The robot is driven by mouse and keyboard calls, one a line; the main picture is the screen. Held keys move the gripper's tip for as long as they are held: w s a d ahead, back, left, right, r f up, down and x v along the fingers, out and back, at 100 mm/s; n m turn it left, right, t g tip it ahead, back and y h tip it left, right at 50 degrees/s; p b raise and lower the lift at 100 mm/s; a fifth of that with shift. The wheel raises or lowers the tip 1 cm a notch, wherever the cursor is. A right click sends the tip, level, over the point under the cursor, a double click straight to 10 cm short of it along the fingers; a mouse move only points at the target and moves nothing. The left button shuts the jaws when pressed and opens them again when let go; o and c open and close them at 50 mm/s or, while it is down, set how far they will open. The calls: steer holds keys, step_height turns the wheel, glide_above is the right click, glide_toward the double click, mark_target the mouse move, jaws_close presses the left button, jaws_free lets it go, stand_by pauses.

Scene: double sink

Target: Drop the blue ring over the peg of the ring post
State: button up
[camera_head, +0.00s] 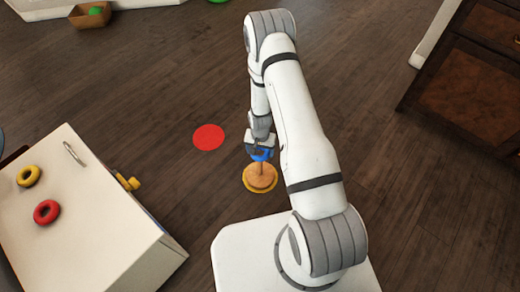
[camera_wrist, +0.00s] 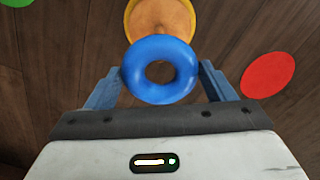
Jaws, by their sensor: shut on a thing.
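My gripper (camera_head: 262,150) is shut on the blue ring (camera_head: 264,155), just above the ring post (camera_head: 260,177) in the head view. In the wrist view the blue ring (camera_wrist: 160,51) lies flat between the two fingers of my gripper (camera_wrist: 160,76). The ring post (camera_wrist: 160,18) shows partly behind the ring, at the top of the wrist view. Its wooden peg (camera_head: 261,167) stands up below the ring in the head view. The peg's tip is hidden there, and I cannot tell whether it is inside the ring.
A white-topped unit (camera_head: 85,225) at the left bears a yellow ring (camera_head: 29,176) and a red ring (camera_head: 47,212). A flat red disc (camera_head: 208,137) lies on the floor left of the post. A wooden cabinet (camera_head: 465,85) stands at the right. The floor between is clear.

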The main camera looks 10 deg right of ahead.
steer(key=shift+f+b, duration=1.85)
steer(key=shift+f, duration=0.9)
steer(key=o, duration=1)
step_height(320, 180, up, 8)
steer(key=p, duration=0.3)
steer(key=shift+f, duration=0.1)
